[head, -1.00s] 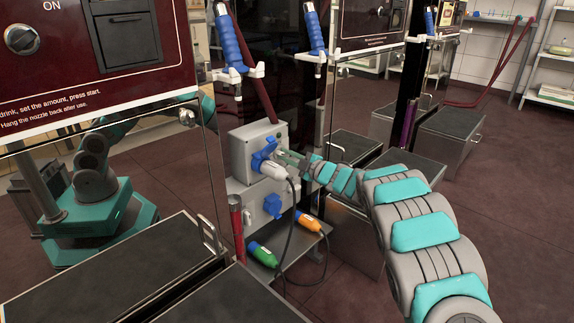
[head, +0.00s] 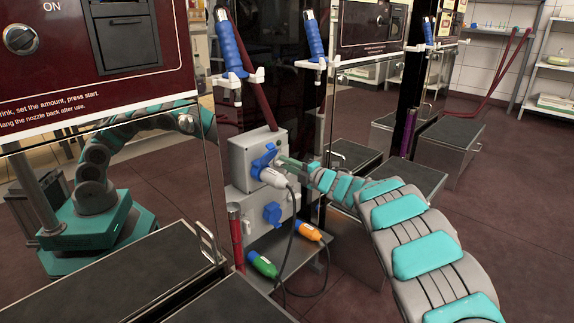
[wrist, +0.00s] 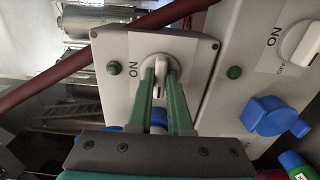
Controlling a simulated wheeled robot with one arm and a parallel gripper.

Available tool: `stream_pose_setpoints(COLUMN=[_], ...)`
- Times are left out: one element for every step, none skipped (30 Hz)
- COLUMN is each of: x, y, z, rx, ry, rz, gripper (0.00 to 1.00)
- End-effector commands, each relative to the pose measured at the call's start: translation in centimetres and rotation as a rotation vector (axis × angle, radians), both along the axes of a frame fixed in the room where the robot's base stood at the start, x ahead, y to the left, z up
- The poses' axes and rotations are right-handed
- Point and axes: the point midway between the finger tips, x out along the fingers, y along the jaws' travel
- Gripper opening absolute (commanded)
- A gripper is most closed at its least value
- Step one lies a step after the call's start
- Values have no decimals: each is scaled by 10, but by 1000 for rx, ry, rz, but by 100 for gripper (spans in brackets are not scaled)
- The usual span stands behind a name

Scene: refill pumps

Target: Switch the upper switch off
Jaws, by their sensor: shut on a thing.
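The upper switch box (head: 240,158) is grey, with a blue socket and a blue-and-white plug (head: 272,177) in it. In the wrist view, its white rotary switch (wrist: 158,66) sits on a pale plate with the ON mark to the left. My gripper (wrist: 160,82) has its two green fingers on both sides of the switch's handle, shut on it. The handle lies along the fingers, about crosswise to the direction of the ON mark. Its OFF mark is not visible, and the fingers cover part of the plate. In the head view, my gripper (head: 284,163) hides the switch.
The lower box (wrist: 249,75) has its own white switch (wrist: 301,40) and a blue capped socket (head: 272,213). Green (head: 262,264) and orange (head: 308,231) connectors lie on a shelf below. Blue nozzles (head: 229,45) hang above. A cable hangs from the plug.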

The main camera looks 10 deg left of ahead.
Motion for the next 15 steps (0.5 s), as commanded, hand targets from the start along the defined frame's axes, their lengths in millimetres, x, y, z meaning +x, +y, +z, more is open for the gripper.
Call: stream_pose_setpoints(x=[-1, -1, -1, -2, -2, -1, -1, -1, -2, -2, -2, -2, -2, -1, -1], y=[2, 2, 2, 2, 2, 3, 3, 3, 2, 3, 3, 3, 3, 2, 2], z=[-2, -2, -2, -2, -2, -2, -2, -2, -2, -2, -2, -2, -2, -2, -2], rx=[-5, -5, -5, -5, -5, -5, -5, -5, -5, -5, -5, -5, -5, -5, -5], ry=[-1, -1, -2, -2, -2, -2, -2, -2, -2, -2, -2, -1, -2, -1, -1], rz=[6, 6, 6, 6, 6, 6, 6, 6, 6, 6, 6, 6, 6, 6, 5], gripper=[0, 0, 0, 0, 0, 0, 0, 0, 0, 0, 0, 22, 25, 29, 33])
